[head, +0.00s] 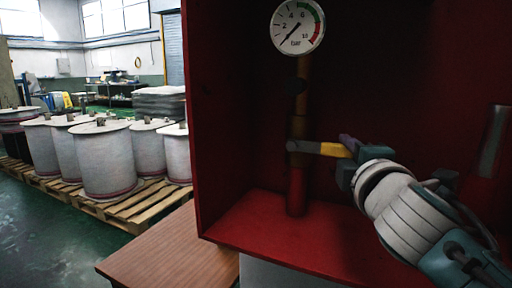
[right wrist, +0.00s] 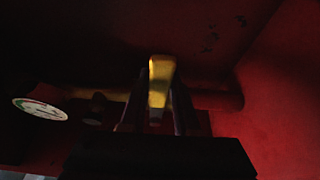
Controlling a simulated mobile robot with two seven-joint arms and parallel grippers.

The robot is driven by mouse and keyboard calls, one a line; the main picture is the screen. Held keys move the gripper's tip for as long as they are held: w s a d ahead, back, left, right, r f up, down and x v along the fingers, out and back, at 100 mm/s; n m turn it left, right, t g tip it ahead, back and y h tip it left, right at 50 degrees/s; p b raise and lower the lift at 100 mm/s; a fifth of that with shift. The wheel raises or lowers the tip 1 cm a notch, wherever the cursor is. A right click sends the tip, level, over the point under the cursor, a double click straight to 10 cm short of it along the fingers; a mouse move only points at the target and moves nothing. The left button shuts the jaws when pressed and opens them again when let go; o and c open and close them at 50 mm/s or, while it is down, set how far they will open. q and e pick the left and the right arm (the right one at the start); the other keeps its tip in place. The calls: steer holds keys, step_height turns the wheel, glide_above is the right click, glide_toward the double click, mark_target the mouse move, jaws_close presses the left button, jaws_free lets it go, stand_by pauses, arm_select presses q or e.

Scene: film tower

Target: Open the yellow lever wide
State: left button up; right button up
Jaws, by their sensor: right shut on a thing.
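The yellow lever (head: 336,150) sticks out to the right from a vertical pipe (head: 297,190) inside a red cabinet (head: 262,222). A grey metal part joins it to the pipe. My right gripper (head: 350,150) comes in from the right and is shut on the lever's outer end. In the right wrist view, the yellow lever (right wrist: 161,72) stands between the two dark fingers of my right gripper (right wrist: 153,112). The finger contact is dark and hard to make out. My left gripper is in neither view.
A round pressure gauge (head: 297,26) sits on top of the pipe, its needle pointing to the lower left. The cabinet's left wall (head: 215,120) and floor bound the space. A wooden table (head: 170,250) is at lower left. White drums (head: 105,160) stand on pallets beyond.

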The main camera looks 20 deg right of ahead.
jaws_close()
stand_by(0.9)
